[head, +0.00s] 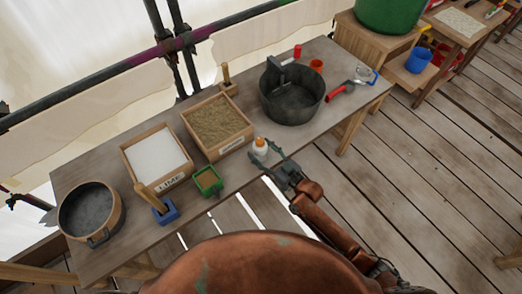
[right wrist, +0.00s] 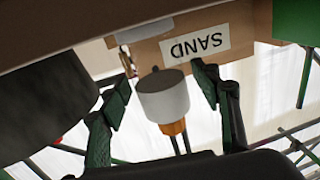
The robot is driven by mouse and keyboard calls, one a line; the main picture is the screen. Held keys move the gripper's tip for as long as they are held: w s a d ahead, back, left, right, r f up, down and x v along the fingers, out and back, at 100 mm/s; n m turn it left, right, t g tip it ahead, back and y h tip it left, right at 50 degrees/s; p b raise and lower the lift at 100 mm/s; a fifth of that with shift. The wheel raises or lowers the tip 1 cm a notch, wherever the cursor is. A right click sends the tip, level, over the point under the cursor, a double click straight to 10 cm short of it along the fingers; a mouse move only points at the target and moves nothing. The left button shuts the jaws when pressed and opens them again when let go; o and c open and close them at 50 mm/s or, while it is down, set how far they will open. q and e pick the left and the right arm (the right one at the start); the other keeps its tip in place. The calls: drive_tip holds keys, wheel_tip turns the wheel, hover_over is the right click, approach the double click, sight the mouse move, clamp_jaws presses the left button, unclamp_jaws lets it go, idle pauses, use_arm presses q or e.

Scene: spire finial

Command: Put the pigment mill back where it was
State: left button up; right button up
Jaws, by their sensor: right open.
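A small white cylinder with an orange part (head: 260,147), which may be the pigment mill, stands at the front edge of the workbench (head: 232,163), just right of the sand box. In the right wrist view the white cylinder (right wrist: 163,97) shows upside down, between my right gripper's two spread fingers. My right gripper (head: 268,157) is open at the bench's front edge, close to the cylinder. I cannot tell whether a finger touches it. My left gripper is not in view.
The sand box (head: 247,142) and lime box (head: 158,184) stand left of the cylinder, with a green tray (head: 208,181) and a blue-based brush (head: 167,212) in front. A black bucket (head: 291,105) stands behind right. A red-handled trowel (head: 340,91) lies further right.

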drive_tip(key=v, duration=1.2)
drive_tip(key=shift+r, duration=0.2)
drive_tip(key=s+d+f+m+g+h, duration=0.1)
drive_tip(key=d+f+h, duration=0.3)
drive_tip(key=f, duration=0.5)
drive_tip(key=s+d+f+m+h, duration=0.1)
drive_tip(key=d+f, duration=0.6)
drive_tip(key=f, duration=0.3)
drive_tip(key=s+d+f+m+g+h, duration=0.1)
drive_tip(key=d+f+m+h, duration=0.15)
drive_tip(key=d+f, duration=0.45)
drive_tip(key=s+d+f+g+h, duration=0.35)
drive_tip(key=s+f, duration=0.55)
drive_tip(key=f, duration=0.5)
drive_tip(key=s+d+f+m+g+h, duration=0.1)
drive_tip(key=s+d+f+g, duration=0.15)
drive_tip(key=s+f, duration=0.55)
drive_tip(key=s+d+f+m+g, duration=0.1)
drive_tip(key=s+d+f, duration=0.25)
drive_tip(key=s, duration=0.85)
drive_tip(key=s+a+f+g, duration=0.1)
drive_tip(key=s+f, duration=0.1)
drive_tip(key=s, duration=0.8)
drive_tip(key=s+a+f+g, duration=0.1)
drive_tip(key=s+f+g, duration=0.1)
drive_tip(key=s, duration=0.8)
drive_tip(key=shift+f+m+g+h, duration=0.3)
drive_tip(key=shift+f+m+h, duration=0.05)
drive_tip(key=shift+m+h, duration=0.1)
